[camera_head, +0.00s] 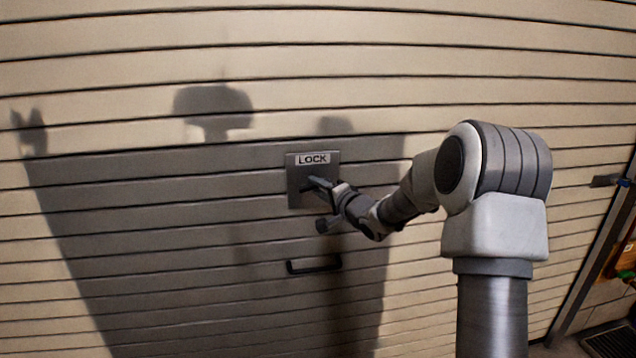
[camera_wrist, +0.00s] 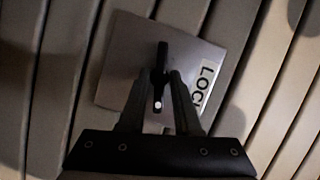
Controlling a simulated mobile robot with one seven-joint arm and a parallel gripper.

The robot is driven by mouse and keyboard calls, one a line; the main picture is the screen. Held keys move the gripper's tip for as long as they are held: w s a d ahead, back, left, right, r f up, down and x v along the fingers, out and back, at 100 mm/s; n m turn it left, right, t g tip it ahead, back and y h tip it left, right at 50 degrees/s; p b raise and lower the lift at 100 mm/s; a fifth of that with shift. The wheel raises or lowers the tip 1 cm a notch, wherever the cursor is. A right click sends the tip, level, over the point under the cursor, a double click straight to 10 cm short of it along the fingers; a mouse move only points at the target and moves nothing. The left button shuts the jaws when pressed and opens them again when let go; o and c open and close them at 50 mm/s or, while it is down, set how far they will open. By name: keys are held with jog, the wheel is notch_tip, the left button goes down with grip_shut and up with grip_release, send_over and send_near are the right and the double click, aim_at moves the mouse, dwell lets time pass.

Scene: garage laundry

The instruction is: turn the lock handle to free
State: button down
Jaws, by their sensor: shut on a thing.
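The lock plate (camera_head: 299,199) is a square grey metal plate labelled LOCK, mounted on the beige slatted garage door. In the wrist view the plate (camera_wrist: 122,52) looks tilted, with its label on the right. The lock handle (camera_wrist: 160,62) is a thin dark bar standing in front of the plate, with a pale round spot at its near end. My gripper (camera_wrist: 166,88) has its two fingers shut on the handle, one on each side. In the head view my gripper (camera_head: 318,184) reaches the plate from the right and hides most of the handle.
A dark pull handle (camera_head: 314,265) is fixed on the door below the lock plate. A latch piece (camera_head: 604,181) sits at the door's right edge. A floor grate (camera_head: 608,343) is at the bottom right. The door around the plate is flat and clear.

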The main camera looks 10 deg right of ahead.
jog(key=n+g+h, duration=0.1)
jog(key=n, duration=0.2)
jog(key=n+g+h+b, duration=0.1)
jog(key=n+h, duration=0.1)
jog(key=n, duration=0.2)
jog(key=shift+a, duration=0.2)
jog(key=n+h+b, duration=0.2)
jog(key=b, duration=0.4)
jog(key=shift+a+f+n, duration=0.1)
jog(key=shift+a+n, duration=0.05)
jog(key=shift+n, duration=0.15)
jog(key=n+h+b, duration=0.1)
jog(key=b, duration=0.2)
jog(key=shift+b, duration=0.45)
jog(key=shift+r+n+b, duration=0.3)
jog(key=shift+r, duration=0.05)
